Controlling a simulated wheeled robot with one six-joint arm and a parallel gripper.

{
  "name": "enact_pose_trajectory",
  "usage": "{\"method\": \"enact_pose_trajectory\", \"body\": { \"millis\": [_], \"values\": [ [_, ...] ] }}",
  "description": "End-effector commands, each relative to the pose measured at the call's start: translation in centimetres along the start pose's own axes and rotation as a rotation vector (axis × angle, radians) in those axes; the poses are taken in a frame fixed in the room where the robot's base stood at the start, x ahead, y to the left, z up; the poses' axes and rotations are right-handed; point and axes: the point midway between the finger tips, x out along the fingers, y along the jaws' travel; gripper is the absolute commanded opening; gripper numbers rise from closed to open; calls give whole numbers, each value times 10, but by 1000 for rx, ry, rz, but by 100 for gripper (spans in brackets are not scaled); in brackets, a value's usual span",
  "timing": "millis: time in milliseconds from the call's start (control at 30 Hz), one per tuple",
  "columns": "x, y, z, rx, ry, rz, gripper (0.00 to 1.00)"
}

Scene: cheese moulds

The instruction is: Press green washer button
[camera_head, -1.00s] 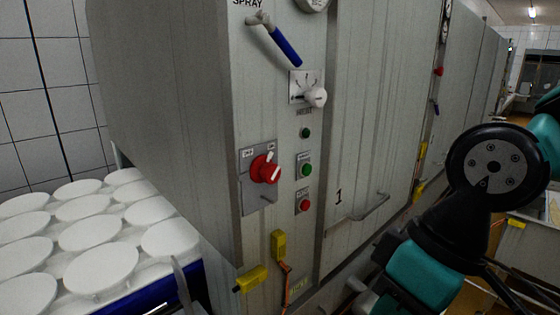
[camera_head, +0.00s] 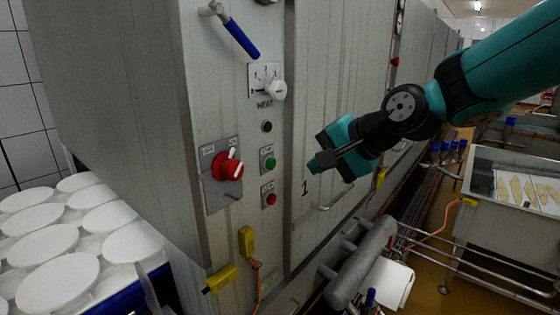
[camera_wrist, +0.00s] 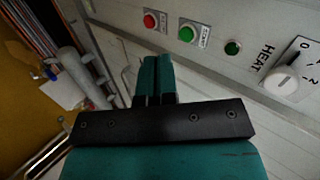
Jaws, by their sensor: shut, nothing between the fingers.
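The green button (camera_head: 270,164) sits on a small labelled plate on the grey washer panel, between a small dark green lamp (camera_head: 267,126) above and a red button (camera_head: 269,198) below. My gripper (camera_head: 313,166) is shut and empty, to the right of the green button at about its height in the head view, apart from it. In the wrist view the shut fingertips (camera_wrist: 157,60) point toward the panel. The green button (camera_wrist: 187,34) there shows beyond them, slightly right, with the red button (camera_wrist: 150,21) to its left.
A red rotary switch (camera_head: 229,167) juts out left of the buttons. The white HEAT knob (camera_head: 276,90) and a blue-handled lever (camera_head: 240,38) are above. A door handle (camera_head: 345,193) sticks out at lower right. White round moulds (camera_head: 57,281) stand at lower left.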

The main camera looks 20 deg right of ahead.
Motion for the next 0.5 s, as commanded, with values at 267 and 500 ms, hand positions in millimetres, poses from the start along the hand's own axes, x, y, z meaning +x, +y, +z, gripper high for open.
{"method": "enact_pose_trajectory", "body": {
  "millis": [267, 500],
  "values": [
    [-2, -8, -41, 201, 90, -88, 0],
    [0, -8, -40, 197, 87, -86, 0]
  ]
}}
